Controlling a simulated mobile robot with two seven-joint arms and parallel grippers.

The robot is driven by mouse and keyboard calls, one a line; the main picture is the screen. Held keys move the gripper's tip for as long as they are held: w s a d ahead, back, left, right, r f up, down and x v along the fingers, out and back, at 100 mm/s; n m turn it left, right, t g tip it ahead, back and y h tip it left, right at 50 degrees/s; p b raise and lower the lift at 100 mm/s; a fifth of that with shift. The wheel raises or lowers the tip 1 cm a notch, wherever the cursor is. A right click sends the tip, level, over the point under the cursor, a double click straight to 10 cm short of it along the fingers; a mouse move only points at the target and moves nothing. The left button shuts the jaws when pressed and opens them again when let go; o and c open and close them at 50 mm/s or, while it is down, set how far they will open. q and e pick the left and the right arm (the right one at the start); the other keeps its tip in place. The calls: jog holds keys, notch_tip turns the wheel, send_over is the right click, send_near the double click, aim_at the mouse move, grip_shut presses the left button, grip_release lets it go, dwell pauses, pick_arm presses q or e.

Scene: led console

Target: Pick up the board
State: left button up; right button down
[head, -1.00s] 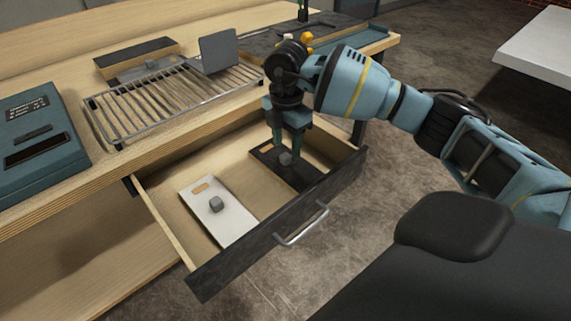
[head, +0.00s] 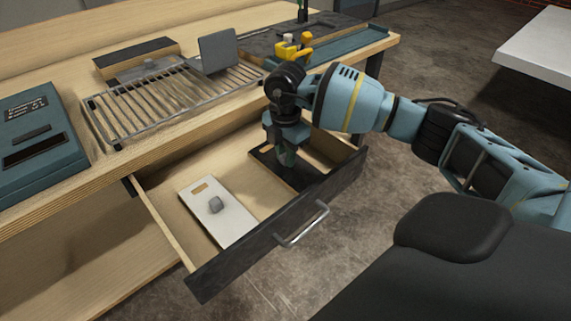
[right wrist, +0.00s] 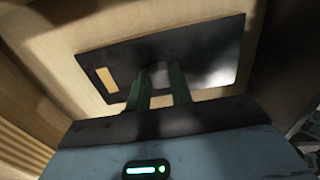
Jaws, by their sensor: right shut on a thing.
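The black board (head: 266,170) lies flat in the right half of the open drawer. It also shows in the right wrist view (right wrist: 123,68), with a light rectangular slot near its left end. My right gripper (head: 287,161) points down at the middle of this board. A white board (head: 229,224) with a grey knob (head: 215,204) lies in the drawer's left half. My left gripper is out of view.
The drawer's dark front (head: 240,257) with a metal handle (head: 301,224) and its wooden side walls stand around the boards. Above, the wooden bench holds a wire rack (head: 165,98) and a blue console box (head: 40,165).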

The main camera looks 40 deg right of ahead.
jog(key=shift+r, duration=0.1)
notch_tip(320, 180, up, 10)
jog(key=shift+p, duration=0.3)
dwell(0.3)
